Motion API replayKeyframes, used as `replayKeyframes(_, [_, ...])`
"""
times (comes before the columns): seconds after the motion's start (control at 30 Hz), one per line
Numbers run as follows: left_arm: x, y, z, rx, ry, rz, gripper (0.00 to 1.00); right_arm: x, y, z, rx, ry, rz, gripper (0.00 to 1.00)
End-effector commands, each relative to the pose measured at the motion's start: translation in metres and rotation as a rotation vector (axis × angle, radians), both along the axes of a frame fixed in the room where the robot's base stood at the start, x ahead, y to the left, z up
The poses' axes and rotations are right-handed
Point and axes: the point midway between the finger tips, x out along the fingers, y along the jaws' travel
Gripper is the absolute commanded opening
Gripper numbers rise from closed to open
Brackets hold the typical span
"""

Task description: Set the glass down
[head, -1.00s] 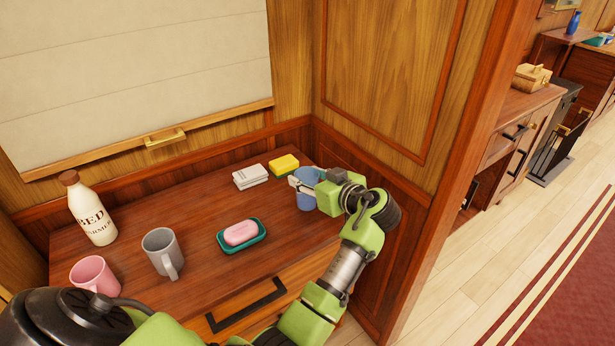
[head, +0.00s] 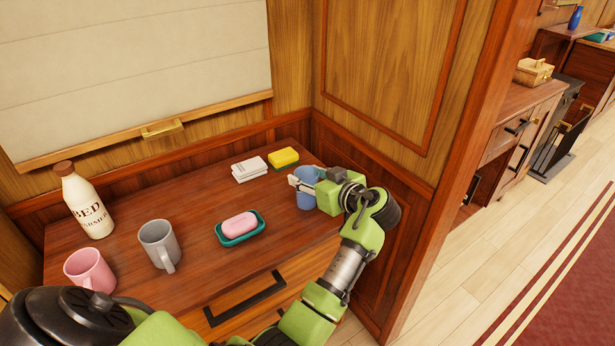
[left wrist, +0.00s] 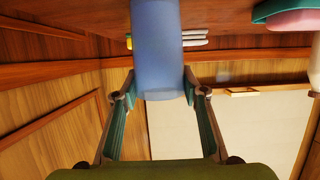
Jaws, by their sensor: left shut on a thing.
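The blue glass (head: 305,201) is upright at the right end of the wooden tabletop (head: 190,280), near the side panel. My left gripper (head: 305,182) is shut on the glass, with its fingers on either side. In the left wrist view the glass (left wrist: 157,50) sits between the two fingertips (left wrist: 160,88), and that picture is upside down. I cannot tell whether the base of the glass touches the tabletop. My right gripper is not in view.
A grey mug (head: 158,244), pink mug (head: 88,269) and bottle (head: 88,205) stand farther left.

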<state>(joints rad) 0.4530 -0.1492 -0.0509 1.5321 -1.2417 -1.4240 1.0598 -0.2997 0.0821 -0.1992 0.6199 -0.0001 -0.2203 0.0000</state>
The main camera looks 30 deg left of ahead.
Motion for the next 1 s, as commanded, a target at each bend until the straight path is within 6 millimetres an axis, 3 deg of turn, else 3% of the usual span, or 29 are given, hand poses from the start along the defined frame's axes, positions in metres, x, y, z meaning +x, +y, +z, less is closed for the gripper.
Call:
replayKeyframes(0.03, [0.0,0.0,0.0,0.001,-0.001,0.0,0.42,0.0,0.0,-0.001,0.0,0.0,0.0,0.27])
replayKeyframes(0.1, [0.0,0.0,0.0,0.001,-0.001,0.0,0.59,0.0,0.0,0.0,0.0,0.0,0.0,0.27])
replayKeyframes(0.53, [0.0,0.0,0.006,-0.001,-0.003,0.0,0.59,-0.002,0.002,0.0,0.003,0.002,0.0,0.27])
replayKeyframes(1.0, [0.001,0.0,0.087,0.0,-0.003,0.0,0.59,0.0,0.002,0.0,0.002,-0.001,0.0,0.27])
